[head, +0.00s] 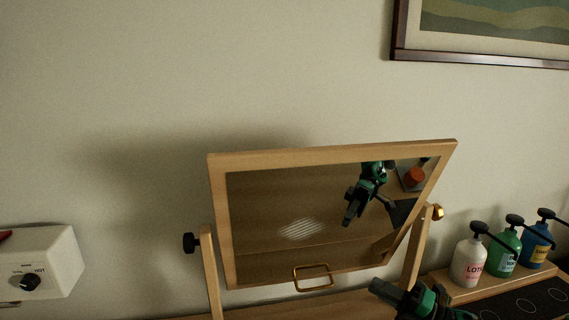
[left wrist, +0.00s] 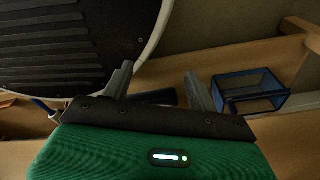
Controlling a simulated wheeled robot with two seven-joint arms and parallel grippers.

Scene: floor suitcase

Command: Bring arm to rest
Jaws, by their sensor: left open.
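My right gripper (head: 384,292) shows at the bottom of the head view, in front of the lower right part of a tilted mirror. Its fingers are dark and bunched together at this angle, so I cannot tell whether they are open or shut. A green and black arm and gripper show as a reflection in the mirror. My left gripper (left wrist: 158,76) is outside the head view. In the left wrist view its two grey fingers stand apart with nothing held between them. A dark item lies beyond the fingers, partly hidden by the gripper body.
The wood-framed mirror (head: 330,148) stands near the wall. Several pump bottles, including a white one (head: 468,264), stand at right. A white box with a dial (head: 45,255) is at left. A dark ribbed disc (left wrist: 70,45) and a blue see-through box (left wrist: 255,88) are near my left gripper.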

